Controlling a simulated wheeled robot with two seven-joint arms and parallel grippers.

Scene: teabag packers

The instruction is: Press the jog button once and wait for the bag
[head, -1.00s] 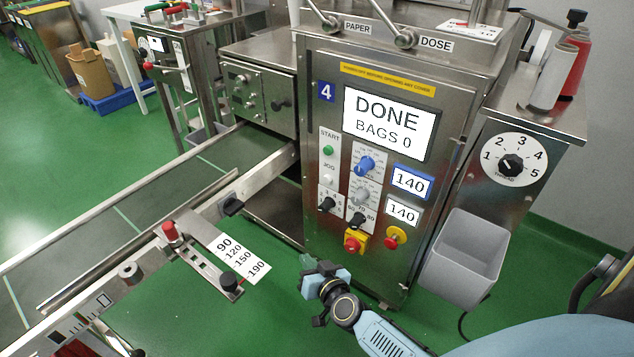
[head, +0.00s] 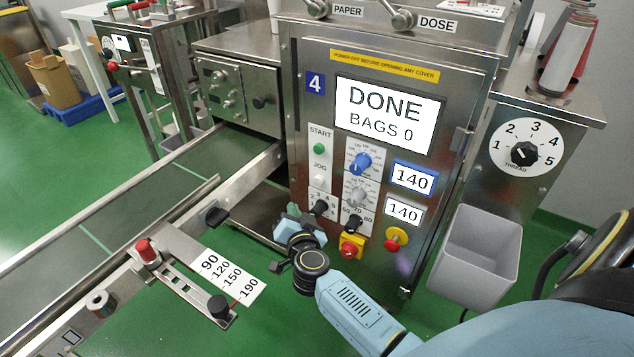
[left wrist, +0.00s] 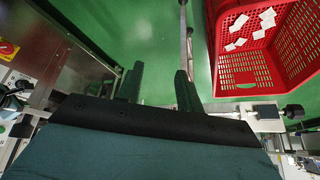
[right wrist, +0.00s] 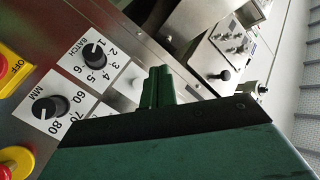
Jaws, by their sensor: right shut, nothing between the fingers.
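The jog button (head: 319,181) is a small white button under the JOG label on the machine's front panel, below the green start button (head: 319,149). My right gripper (head: 293,209) is shut and empty, low and left of the panel's knobs, below the jog button and apart from it. In the right wrist view the shut fingers (right wrist: 160,88) point toward the panel beside the batch knob (right wrist: 93,55). The screen (head: 386,113) reads DONE, BAGS 0. My left gripper (left wrist: 158,88) is open and empty, seen only in the left wrist view. No bag shows on the visible belt.
A red-and-yellow switch (head: 351,247) and a red stop button (head: 394,242) sit right of my right gripper. The conveyor (head: 120,225) runs at left. A grey bin (head: 478,250) hangs at right. A red crate (left wrist: 240,82) holding several white bags shows in the left wrist view.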

